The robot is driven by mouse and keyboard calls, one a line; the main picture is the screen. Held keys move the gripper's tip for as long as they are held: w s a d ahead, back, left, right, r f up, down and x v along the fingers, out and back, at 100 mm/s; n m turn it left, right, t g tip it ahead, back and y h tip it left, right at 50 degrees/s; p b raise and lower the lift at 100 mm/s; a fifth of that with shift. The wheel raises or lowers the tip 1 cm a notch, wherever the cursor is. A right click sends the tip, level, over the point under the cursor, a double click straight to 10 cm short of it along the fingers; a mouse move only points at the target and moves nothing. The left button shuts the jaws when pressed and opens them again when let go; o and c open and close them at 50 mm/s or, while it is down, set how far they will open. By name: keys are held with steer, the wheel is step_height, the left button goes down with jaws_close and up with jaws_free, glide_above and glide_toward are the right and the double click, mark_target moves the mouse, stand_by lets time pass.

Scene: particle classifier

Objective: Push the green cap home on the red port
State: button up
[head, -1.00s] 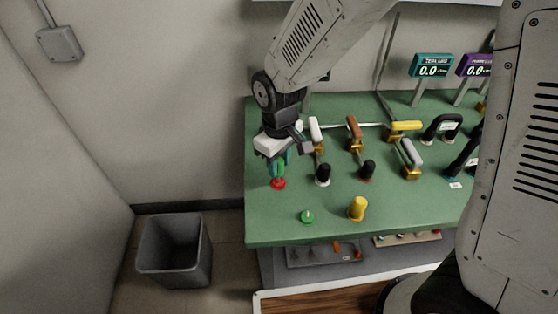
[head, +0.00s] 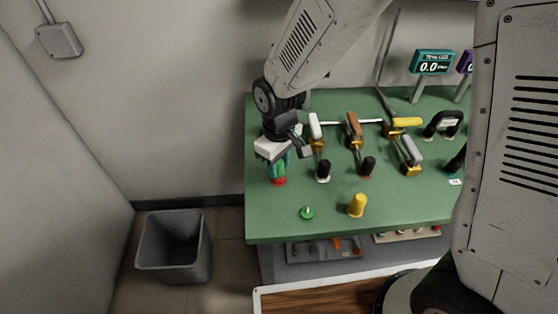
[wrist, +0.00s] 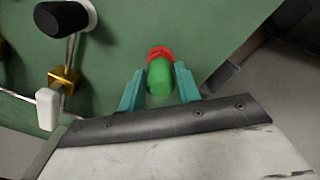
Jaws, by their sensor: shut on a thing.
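The green cap (wrist: 159,78) is between the two teal fingers of my gripper (wrist: 160,69) in the wrist view, which are shut on it. The red port (wrist: 160,52) shows just beyond the cap's far end, and the two overlap in the picture. In the head view my gripper (head: 277,160) points down at the table's left edge, with the green cap (head: 281,173) directly above the red port (head: 278,182). The fingers partly hide the cap there. I cannot tell how far the cap sits on the port.
A black-capped port (head: 323,170) and another black cap (head: 367,166) stand to the right on the green table (head: 335,220). A yellow cap (head: 357,205) and a green button (head: 307,213) are in front. Valve handles stand behind. A grey bin (head: 175,248) is on the floor.

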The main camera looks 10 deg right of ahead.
mark_target(279, 162)
steer(key=shift+f, duration=0.7)
steer(key=o, duration=1.1)
steer(key=shift+c, duration=0.2)
step_height(279, 162, up, 8)
steer(key=shift+f, duration=0.15)
